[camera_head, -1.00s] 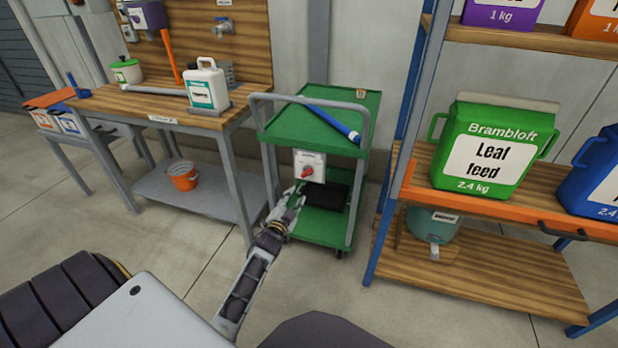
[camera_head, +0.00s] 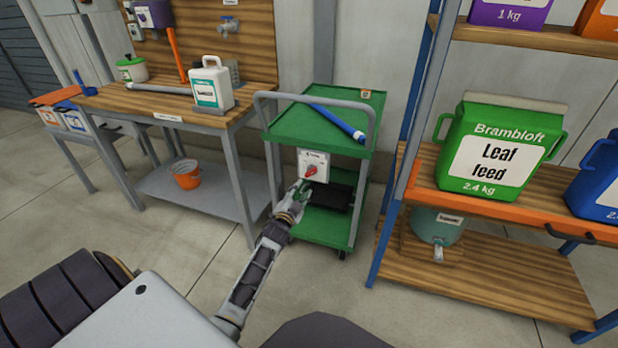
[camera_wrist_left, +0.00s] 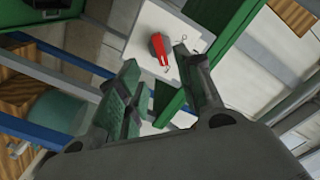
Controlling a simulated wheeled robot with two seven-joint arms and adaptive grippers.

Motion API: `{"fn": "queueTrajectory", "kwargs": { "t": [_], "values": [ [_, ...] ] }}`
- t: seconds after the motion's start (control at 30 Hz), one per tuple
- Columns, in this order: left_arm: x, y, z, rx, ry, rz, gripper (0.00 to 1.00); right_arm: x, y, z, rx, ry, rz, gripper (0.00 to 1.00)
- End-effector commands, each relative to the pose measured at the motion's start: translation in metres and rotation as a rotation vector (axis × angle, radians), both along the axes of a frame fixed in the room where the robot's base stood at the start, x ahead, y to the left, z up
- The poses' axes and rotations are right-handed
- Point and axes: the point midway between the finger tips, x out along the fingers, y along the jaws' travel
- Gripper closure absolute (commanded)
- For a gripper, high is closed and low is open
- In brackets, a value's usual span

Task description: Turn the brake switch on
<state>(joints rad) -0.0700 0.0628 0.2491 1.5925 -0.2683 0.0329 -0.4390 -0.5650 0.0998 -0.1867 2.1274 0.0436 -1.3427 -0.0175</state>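The brake switch is a red rotary knob (camera_head: 311,171) on a white plate (camera_head: 315,157) at the front of the green cart (camera_head: 320,129). In the left wrist view the red knob (camera_wrist_left: 160,48) sits on its white plate, just beyond the fingertips. My left gripper (camera_head: 303,186) is right below and slightly left of the knob in the head view. In the left wrist view its two fingers (camera_wrist_left: 157,68) are spread apart with nothing between them, and the knob lies past the gap. I cannot tell whether a finger touches the plate. My right gripper is not in view.
A blue tube (camera_head: 338,124) lies on the cart's top. A workbench (camera_head: 150,104) with a white jug (camera_head: 211,88) stands to the left, with an orange bucket (camera_head: 186,174) below. A shelf rack with a green Leaf feed container (camera_head: 497,146) stands to the right.

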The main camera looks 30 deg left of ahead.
Motion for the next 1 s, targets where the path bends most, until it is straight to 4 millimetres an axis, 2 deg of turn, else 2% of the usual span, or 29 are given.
{"fn": "queueTrajectory", "kwargs": {
  "t": [0.37, 1.0],
  "values": [
    [0.032, 0.007, -0.001, 0.0, -0.001, -0.001, 0.64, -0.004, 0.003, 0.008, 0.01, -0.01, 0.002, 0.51],
    [0.083, 0.02, -0.001, 0.001, 0.0, 0.001, 0.64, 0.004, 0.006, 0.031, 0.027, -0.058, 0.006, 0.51]
  ]
}}
